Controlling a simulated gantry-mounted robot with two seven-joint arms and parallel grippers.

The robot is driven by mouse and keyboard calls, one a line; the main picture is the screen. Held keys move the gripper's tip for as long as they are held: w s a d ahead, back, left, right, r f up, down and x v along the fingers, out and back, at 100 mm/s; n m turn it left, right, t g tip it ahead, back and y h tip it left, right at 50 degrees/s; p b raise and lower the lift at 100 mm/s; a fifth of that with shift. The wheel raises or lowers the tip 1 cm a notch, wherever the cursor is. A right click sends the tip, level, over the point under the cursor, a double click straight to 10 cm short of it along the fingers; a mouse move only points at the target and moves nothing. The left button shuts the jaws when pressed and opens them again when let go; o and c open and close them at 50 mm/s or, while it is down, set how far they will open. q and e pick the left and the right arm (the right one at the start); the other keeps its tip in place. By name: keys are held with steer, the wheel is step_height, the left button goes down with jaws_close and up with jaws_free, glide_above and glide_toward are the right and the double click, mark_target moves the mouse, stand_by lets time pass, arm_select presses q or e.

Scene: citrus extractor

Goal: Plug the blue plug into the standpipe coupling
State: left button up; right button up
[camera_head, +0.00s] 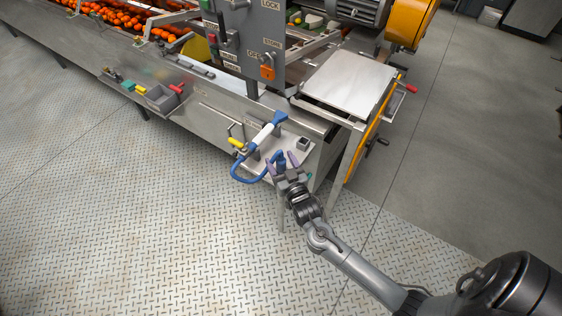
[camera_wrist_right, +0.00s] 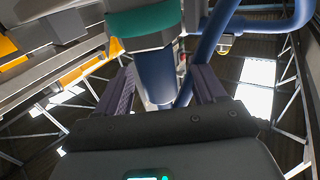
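The blue plug (camera_head: 281,158) stands between the purple fingers of my right gripper (camera_head: 283,164), above the small shelf at the front of the machine. In the right wrist view a blue cylinder (camera_wrist_right: 157,78) shows between the fingers (camera_wrist_right: 163,82), with a teal collar (camera_wrist_right: 145,22) at its far end. A gap shows on each side of the cylinder, so the gripper looks open around it. A blue hose (camera_head: 240,178) loops out to the left of the gripper. I cannot clearly make out the standpipe coupling. My left gripper is out of view.
A white-and-blue nozzle (camera_head: 264,132) lies across the shelf (camera_head: 262,171), near a yellow-handled part (camera_head: 236,143). A small grey square socket (camera_head: 303,144) is to the right. A metal side table (camera_head: 348,80) stands behind. The tread-plate floor (camera_head: 130,220) in front is clear.

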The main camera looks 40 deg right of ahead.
steer(key=shift+s+a, duration=0.15)
steer(key=shift+s, duration=0.3)
steer(key=p+v, duration=0.1)
steer(key=v, duration=0.9)
steer(key=shift+r, duration=0.1)
